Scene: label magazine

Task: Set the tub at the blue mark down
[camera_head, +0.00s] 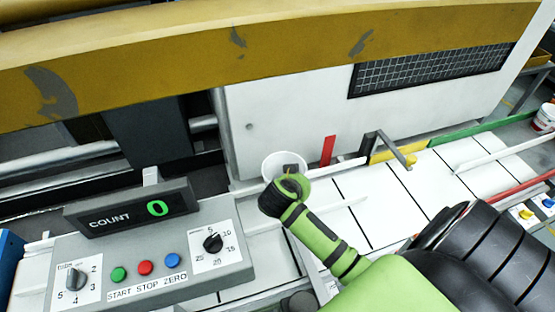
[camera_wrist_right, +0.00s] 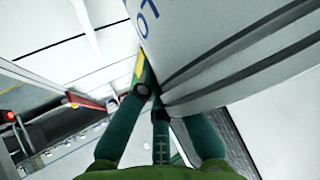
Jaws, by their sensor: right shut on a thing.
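My right gripper (camera_head: 289,178) is shut on a white tub (camera_head: 284,161), whose rim shows just beyond the gripper in the head view. In the right wrist view the tub (camera_wrist_right: 235,50) fills the upper right, with grey bands and part of some lettering. The green fingers of the gripper (camera_wrist_right: 152,92) reach up to its side. My arm hides much of the tub in the head view, and I cannot tell whether its base touches the white surface. I cannot make out a blue mark. My left gripper is not in view.
A control box (camera_head: 140,255) with a counter (camera_head: 130,208) reading 0 stands at the left. A red upright strip (camera_head: 328,150) and a dark bracket (camera_head: 385,145) stand behind the white lane (camera_head: 385,205). Another white tub (camera_head: 545,117) is at the far right.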

